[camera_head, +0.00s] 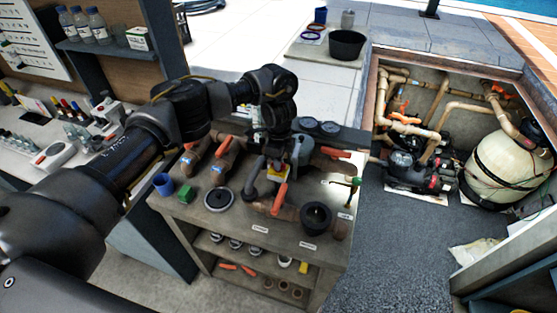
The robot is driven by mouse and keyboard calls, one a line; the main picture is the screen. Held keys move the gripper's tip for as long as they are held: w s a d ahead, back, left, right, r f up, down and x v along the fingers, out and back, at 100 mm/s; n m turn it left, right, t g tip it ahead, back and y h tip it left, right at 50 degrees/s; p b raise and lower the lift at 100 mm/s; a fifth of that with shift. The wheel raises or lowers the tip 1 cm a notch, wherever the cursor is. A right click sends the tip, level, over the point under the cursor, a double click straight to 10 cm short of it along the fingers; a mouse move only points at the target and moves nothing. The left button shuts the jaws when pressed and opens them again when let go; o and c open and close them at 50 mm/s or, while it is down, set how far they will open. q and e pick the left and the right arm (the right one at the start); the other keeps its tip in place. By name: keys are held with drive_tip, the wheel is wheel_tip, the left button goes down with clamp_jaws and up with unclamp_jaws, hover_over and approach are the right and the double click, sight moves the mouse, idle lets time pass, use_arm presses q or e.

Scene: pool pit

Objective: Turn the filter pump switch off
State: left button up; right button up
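My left arm reaches in from the left over the workbench (185,215). Its gripper (290,153) points down over the middle of the bench top, close to grey pipe fittings with an orange handle (280,198). A small yellow and red part (276,172) shows just below the gripper and is partly hidden by it. I cannot tell whether it is the filter pump switch, or whether the gripper touches it. The fingers are too small and dark to judge. A black pump (405,167) stands in the pit at the right. My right gripper is not in view.
The bench also holds a blue cup (164,184), a green block (185,196), a round gauge (219,199) and a black cup (316,217). A large filter tank (505,165) and tan pipes fill the pit. A black bucket (347,44) stands behind on the paving.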

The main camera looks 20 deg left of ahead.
use_arm(q)
drive_tip(key=o, duration=0.4)
wheel_tip(320, 180, up, 11)
drive_tip(key=shift+f+b, duration=0.1)
drive_tip(key=shift+b, duration=0.95)
